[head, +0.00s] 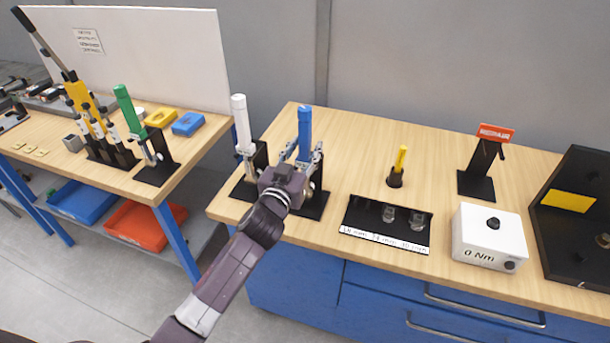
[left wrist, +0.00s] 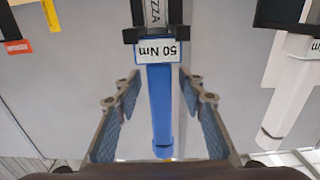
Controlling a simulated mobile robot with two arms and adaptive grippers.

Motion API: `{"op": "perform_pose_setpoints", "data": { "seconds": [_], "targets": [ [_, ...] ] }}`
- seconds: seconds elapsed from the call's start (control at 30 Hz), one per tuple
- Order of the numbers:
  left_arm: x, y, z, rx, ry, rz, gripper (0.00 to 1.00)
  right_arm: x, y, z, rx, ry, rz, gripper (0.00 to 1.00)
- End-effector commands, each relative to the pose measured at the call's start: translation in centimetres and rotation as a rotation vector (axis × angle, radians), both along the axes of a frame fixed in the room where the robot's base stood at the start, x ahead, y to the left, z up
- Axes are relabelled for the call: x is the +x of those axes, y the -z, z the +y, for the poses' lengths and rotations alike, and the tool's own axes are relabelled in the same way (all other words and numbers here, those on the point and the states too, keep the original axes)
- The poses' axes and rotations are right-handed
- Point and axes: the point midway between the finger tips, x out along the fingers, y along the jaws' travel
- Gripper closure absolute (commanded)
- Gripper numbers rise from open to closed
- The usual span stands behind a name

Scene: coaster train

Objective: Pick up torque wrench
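A torque wrench with a blue handle (head: 305,128) stands upright in a black stand on the wooden workbench. In the left wrist view the blue handle (left wrist: 160,105) carries a "50 Nm" label. My left gripper (head: 302,152) is open, with one finger on each side of the handle. In the left wrist view, gaps show between the handle and both fingers of the left gripper (left wrist: 160,80). A white-handled wrench (head: 241,122) stands just to the left, and it also shows in the left wrist view (left wrist: 290,88). My right gripper is not in view.
A green-handled wrench (head: 128,108) stands on the left bench. Right of the blue wrench are a black socket tray (head: 365,222), a yellow-handled tool (head: 401,158), a white "0 Nm" box (head: 480,240), an orange-topped stand (head: 484,165) and a black case (head: 560,245).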

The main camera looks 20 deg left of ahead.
Motion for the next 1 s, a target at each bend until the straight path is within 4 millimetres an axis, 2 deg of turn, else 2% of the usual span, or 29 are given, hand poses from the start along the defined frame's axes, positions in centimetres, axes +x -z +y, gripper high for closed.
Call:
{"op": "perform_pose_setpoints", "data": {
  "seconds": [0.03, 0.3, 1.0],
  "targets": [
    [-0.01, 0.01, 0.00, 0.000, 0.000, 0.000, 0.71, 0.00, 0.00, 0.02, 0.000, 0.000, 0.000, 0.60],
    [-0.03, 0.02, 0.01, 0.001, 0.000, 0.001, 1.00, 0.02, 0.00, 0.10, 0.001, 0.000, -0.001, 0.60],
    [0.03, -0.72, 0.01, 0.002, 0.001, -0.010, 1.00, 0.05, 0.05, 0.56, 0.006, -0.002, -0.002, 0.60]
  ]
}}
